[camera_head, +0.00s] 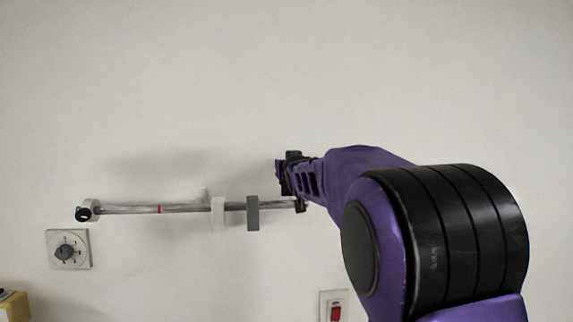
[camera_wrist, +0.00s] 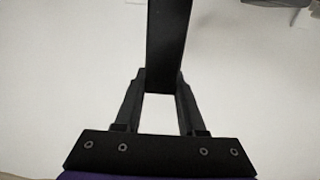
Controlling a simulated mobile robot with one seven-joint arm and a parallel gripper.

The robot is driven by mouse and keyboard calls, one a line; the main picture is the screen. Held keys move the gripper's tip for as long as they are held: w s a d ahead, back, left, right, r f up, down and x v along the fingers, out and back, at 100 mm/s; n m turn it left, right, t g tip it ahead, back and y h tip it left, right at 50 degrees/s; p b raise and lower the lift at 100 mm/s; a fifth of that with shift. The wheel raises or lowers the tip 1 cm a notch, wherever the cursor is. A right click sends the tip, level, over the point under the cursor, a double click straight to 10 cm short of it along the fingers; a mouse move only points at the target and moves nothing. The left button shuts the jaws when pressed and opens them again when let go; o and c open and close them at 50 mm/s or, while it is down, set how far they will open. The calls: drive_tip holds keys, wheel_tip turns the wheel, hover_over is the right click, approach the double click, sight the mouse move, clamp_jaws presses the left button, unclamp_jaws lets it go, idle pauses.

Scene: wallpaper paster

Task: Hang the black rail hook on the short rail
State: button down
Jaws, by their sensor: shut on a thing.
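The short rail (camera_head: 185,208) is a thin grey bar on the pale wall in the head view, with a red mark towards its left. My gripper (camera_head: 284,176) is above the rail's right end, partly hidden by my own purple arm. In the wrist view my gripper (camera_wrist: 162,85) is shut on the black rail hook (camera_wrist: 170,40), a broad dark strip running up out of the frame. In the head view the hook is hard to tell from the dark fingers. I cannot tell whether it touches the rail.
A white hook (camera_head: 218,214) and a grey hook (camera_head: 252,213) hang on the rail's right half. The rail's left half is clear up to its end mount (camera_head: 87,211). A dial switch (camera_head: 68,249) and a red rocker switch (camera_head: 335,311) are on the wall below.

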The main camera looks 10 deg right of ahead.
sight(287, 201)
drive_tip(key=shift+f+b, duration=0.75)
drive_tip(key=shift+f, duration=0.45)
drive_tip(key=shift+f+b, duration=2.35)
drive_tip(key=shift+b, duration=0.3)
idle(0.7)
drive_tip(key=shift+f, duration=0.45)
drive_tip(key=shift+f, duration=0.3)
drive_tip(key=shift+f, duration=0.2)
drive_tip(key=shift+c, duration=2.1)
unclamp_jaws()
